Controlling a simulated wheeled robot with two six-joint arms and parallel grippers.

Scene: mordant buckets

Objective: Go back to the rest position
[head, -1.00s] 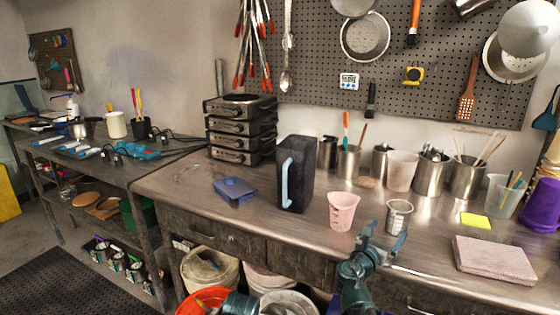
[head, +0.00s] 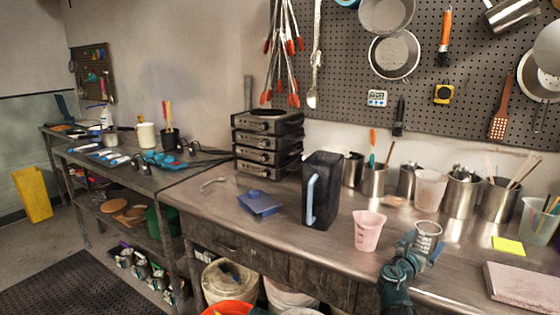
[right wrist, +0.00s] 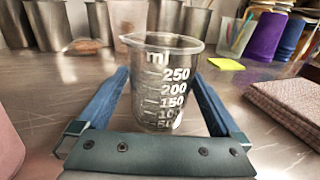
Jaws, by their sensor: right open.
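A clear measuring beaker (head: 428,233) with white markings stands upright on the metal bench near its front edge. My right gripper (head: 422,250) is open at the beaker's lower part. In the right wrist view the beaker (right wrist: 163,85) stands between the two blue fingers of the right gripper (right wrist: 160,95), with a gap visible on the right side; contact on the left is hard to tell. My left gripper is not in view.
A black pitcher (head: 322,190) and a blue tray (head: 260,203) are farther left. A pinkish folded cloth (head: 520,288) and yellow notes (head: 508,246) lie right. Steel canisters (head: 461,196) line the back.

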